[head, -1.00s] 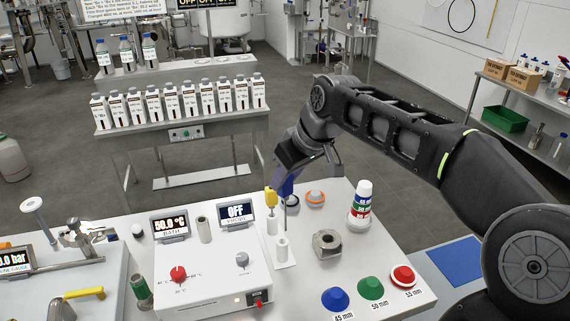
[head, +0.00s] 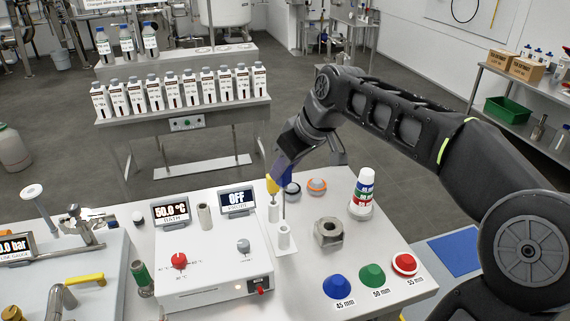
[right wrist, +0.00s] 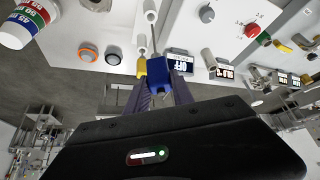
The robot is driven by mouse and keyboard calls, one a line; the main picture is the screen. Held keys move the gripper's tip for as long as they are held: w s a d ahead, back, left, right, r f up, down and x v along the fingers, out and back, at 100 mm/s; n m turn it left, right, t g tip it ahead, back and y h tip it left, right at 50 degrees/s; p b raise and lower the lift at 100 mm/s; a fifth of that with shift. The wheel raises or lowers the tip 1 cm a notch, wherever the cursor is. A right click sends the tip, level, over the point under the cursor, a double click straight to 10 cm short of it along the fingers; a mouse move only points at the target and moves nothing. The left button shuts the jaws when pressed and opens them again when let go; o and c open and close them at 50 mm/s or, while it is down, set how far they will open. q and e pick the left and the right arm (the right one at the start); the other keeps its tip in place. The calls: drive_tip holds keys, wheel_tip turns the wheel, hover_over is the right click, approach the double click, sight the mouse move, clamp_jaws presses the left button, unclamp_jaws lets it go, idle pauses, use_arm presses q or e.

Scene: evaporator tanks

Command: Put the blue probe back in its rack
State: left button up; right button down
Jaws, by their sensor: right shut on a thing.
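The blue probe (head: 285,185) is held by its handle in my right gripper (head: 283,177), above the bench. In the right wrist view its blue handle (right wrist: 156,78) sits between the fingers, and its thin metal rod points at a white tube (right wrist: 150,17). The rack (head: 287,250) is a small white plate with two white tubes. The probe's rod hangs roughly upright, its lower end at the mouth of the front tube (head: 283,236); I cannot tell whether it is inside. The yellow probe (head: 271,186) stands at the rear tube (head: 273,213), close beside the blue handle. My left gripper is not in view.
The white control box (head: 212,262) with displays stands left of the rack. A metal block (head: 328,232), a striped cone stack (head: 362,195) and coloured knobs (head: 337,287) are to the right. Blue-ringed (head: 293,190) and orange-ringed (head: 317,186) pieces sit just behind.

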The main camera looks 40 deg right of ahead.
sight(288, 179)
wheel_tip(288, 179, down, 5)
drive_tip(key=b, duration=0.3)
drive_tip(key=shift+r, duration=0.2)
drive_tip(key=shift+f+b, duration=2.1)
drive_tip(key=shift+f, duration=0.2)
drive_tip(key=c, duration=1)
unclamp_jaws()
drive_tip(key=v, duration=0.8)
drive_tip(key=shift+w, duration=0.1)
drive_tip(key=shift+f, duration=0.1)
